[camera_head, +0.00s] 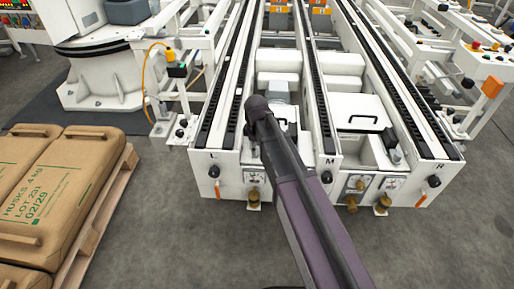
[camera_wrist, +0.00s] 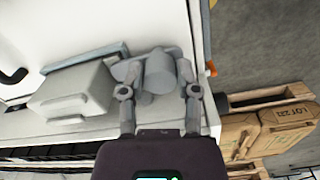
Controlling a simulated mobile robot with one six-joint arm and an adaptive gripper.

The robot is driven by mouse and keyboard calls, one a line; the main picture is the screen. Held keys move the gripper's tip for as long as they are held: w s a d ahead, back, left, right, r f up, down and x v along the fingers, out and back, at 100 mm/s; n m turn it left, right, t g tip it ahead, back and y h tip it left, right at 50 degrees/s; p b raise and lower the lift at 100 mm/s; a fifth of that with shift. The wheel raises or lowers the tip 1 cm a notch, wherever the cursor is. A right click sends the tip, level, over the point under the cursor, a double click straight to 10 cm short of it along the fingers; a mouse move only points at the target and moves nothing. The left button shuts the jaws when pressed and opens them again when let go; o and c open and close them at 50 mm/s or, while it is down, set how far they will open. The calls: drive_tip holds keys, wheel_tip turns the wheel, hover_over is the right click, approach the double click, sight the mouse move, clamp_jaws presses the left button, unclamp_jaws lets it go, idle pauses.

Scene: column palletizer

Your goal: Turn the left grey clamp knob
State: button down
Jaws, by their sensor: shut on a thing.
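The left grey clamp knob (camera_wrist: 160,74) shows in the wrist view as a short grey cylinder on the white machine frame. My gripper (camera_wrist: 157,80) has one finger on each side of it and is closed around it. In the head view my dark arm reaches over the conveyor's left lane, and its wrist covers the gripper and the knob. I cannot tell how far the knob is turned.
A grey box (camera_wrist: 72,92) sits close beside the knob in the wrist view. The left rail (camera_head: 222,85) and middle rail (camera_head: 316,85) flank my arm's end. A pallet (camera_head: 104,205) with brown sacks (camera_head: 60,185) stands at left. The floor in front is clear.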

drive_tip(key=shift+w+a, duration=0.1)
drive_tip(key=shift+a, duration=0.1)
drive_tip(key=shift+m, duration=0.4)
drive_tip(key=shift+a+m, duration=0.1)
drive_tip(key=shift+m, duration=0.4)
drive_tip(key=m, duration=0.6)
drive_tip(key=shift+m, duration=0.4)
drive_tip(key=m, duration=0.4)
drive_tip(key=shift+w+m, duration=0.1)
drive_tip(key=shift+m, duration=0.2)
drive_tip(key=m, duration=0.4)
drive_tip(key=shift+m, duration=0.4)
